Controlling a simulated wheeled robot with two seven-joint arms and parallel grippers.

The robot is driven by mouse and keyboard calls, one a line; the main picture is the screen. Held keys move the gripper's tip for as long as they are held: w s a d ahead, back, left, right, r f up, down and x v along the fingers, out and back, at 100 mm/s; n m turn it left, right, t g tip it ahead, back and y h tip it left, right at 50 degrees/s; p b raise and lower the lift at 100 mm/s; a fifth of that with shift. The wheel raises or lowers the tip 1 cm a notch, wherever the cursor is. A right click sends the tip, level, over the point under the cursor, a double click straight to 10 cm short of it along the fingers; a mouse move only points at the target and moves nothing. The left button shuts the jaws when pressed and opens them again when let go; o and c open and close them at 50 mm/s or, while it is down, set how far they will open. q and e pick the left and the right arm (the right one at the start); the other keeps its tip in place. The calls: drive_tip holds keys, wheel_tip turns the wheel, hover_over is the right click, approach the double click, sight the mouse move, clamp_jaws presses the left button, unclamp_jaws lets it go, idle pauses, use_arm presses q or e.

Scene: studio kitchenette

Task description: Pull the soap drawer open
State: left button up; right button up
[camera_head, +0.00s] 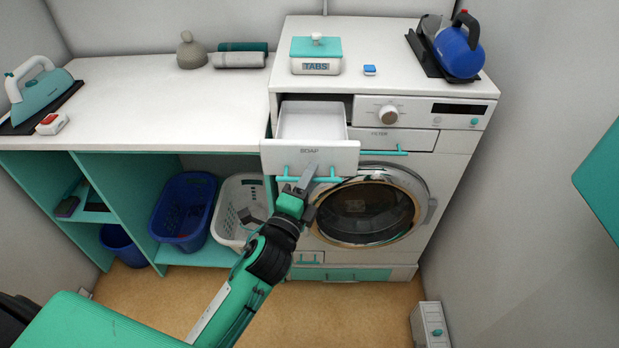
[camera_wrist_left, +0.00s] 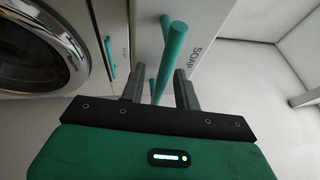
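The soap drawer (camera_head: 318,161) is the white drawer at the washer's upper left, marked SOAP. It stands pulled out, and its hollow inside shows from above. Its teal bar handle (camera_head: 326,180) runs across the lower front. My left gripper (camera_head: 308,178) is at this handle, reaching up from below. In the left wrist view the handle (camera_wrist_left: 173,45) runs between the two fingers (camera_wrist_left: 159,90), with gaps on both sides, so the gripper looks open around it. The drawer front (camera_wrist_left: 196,40) shows there too. My right gripper is not in view.
The washer's round door (camera_head: 366,211) is shut below the drawer. A filter panel with a teal handle (camera_head: 385,153) is to the right. A TABS box (camera_head: 316,55) stands on top. Blue (camera_head: 184,210) and white (camera_head: 238,209) baskets sit under the counter at left.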

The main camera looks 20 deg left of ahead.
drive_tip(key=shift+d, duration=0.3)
